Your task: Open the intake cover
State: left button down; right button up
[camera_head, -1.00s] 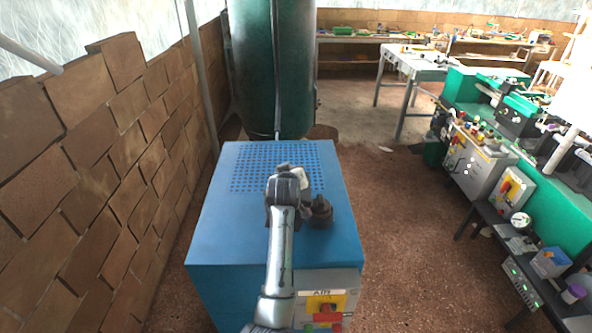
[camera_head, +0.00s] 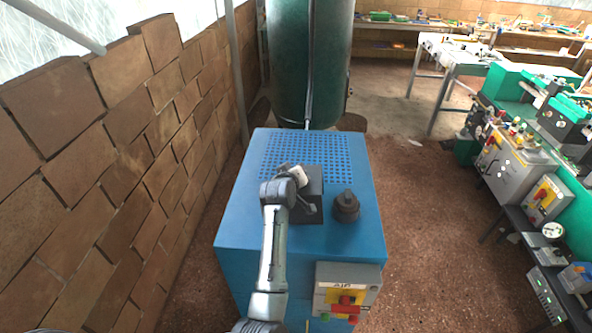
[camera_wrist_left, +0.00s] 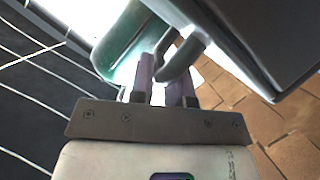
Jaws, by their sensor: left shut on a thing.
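The intake cover (camera_head: 313,186) is a dark grey panel on top of the blue machine (camera_head: 235,225), left of a dark round knob (camera_head: 346,206). In the left wrist view, the cover (camera_wrist_left: 255,40) fills the upper right, with a curved dark handle (camera_wrist_left: 186,58). My left gripper (camera_wrist_left: 162,85) is shut on this handle, its two fingers around it. In the head view, my left gripper (camera_head: 298,177) is over the cover, and my arm hides part of the cover's left side. I cannot tell the cover's exact opening angle. My right gripper is not in view.
A perforated grille (camera_head: 310,150) lies behind the cover, and a control panel (camera_head: 345,290) is on the machine's front. A green tank (camera_head: 308,60) stands behind. A brick wall (camera_head: 120,170) is close on the left. The floor (camera_head: 430,230) to the right is clear.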

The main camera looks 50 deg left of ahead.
pick_arm(q)
jog(key=shift+d+f, duration=0.1)
jog(key=shift+f, duration=0.25)
jog(key=c, duration=1.4)
grip_release()
jog(key=shift+o, duration=1.4)
jog(key=shift+r, duration=0.15)
jog(key=shift+s+d+r, duration=0.3)
jog(key=shift+s, duration=0.15)
jog(key=v, duration=1.2)
jog(key=shift+s+d, duration=0.2)
jog(key=shift+s, duration=0.05)
